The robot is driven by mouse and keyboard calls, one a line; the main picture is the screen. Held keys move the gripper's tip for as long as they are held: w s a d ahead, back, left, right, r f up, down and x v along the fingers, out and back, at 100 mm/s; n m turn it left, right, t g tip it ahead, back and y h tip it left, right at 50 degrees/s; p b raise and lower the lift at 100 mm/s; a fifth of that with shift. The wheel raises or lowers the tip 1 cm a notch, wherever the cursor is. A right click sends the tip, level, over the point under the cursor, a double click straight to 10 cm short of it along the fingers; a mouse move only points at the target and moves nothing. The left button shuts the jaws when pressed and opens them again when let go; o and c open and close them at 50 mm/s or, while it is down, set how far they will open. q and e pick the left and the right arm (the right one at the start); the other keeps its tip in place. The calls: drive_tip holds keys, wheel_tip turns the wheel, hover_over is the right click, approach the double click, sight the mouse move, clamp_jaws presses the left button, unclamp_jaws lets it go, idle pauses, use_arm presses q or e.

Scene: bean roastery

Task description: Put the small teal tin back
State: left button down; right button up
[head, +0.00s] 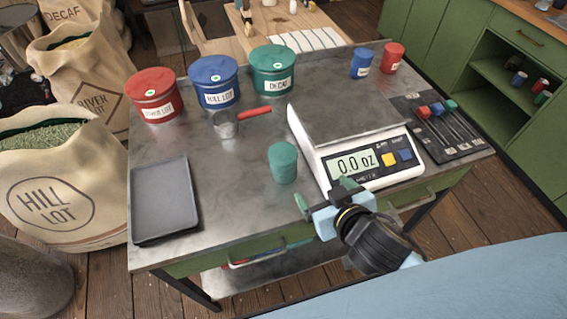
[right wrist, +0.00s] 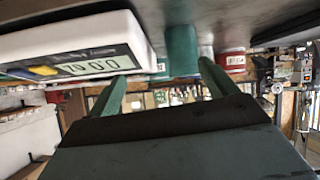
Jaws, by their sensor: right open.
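The small teal tin (head: 284,163) stands upright on the metal table, left of the scale (head: 350,150). In the right wrist view the teal tin (right wrist: 181,52) shows ahead, beyond my fingers. My right gripper (head: 325,192) is open and empty, at the scale's front left corner, to the right of the tin and nearer me. Its two green fingers (right wrist: 160,88) are spread apart in the right wrist view. A small blue tin (head: 361,64) and a small red tin (head: 393,58) stand side by side at the table's back right. My left gripper is not in view.
Large red (head: 154,95), blue (head: 213,82) and green (head: 272,70) canisters line the back left. A metal scoop (head: 226,124) with a red handle lies before them. A grey tray (head: 165,200) is at left.

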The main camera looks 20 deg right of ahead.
sight(283, 159)
drive_tip(key=w+a, duration=0.1)
drive_tip(key=w, duration=0.1)
drive_tip(key=w+a+f+t+y, duration=0.1)
drive_tip(key=w, duration=0.2)
drive_tip(key=w+a+y, duration=0.1)
drive_tip(key=w+a, duration=0.1)
drive_tip(key=w, duration=0.1)
drive_tip(key=shift+w+f+n+t, duration=0.1)
drive_tip(key=shift+f+n+t, duration=0.05)
drive_tip(key=shift+n+t, duration=0.2)
drive_tip(key=shift+x, duration=2.55)
drive_tip(key=shift+a, duration=0.15)
drive_tip(key=shift+c, duration=0.5)
drive_tip(key=c, duration=1.1)
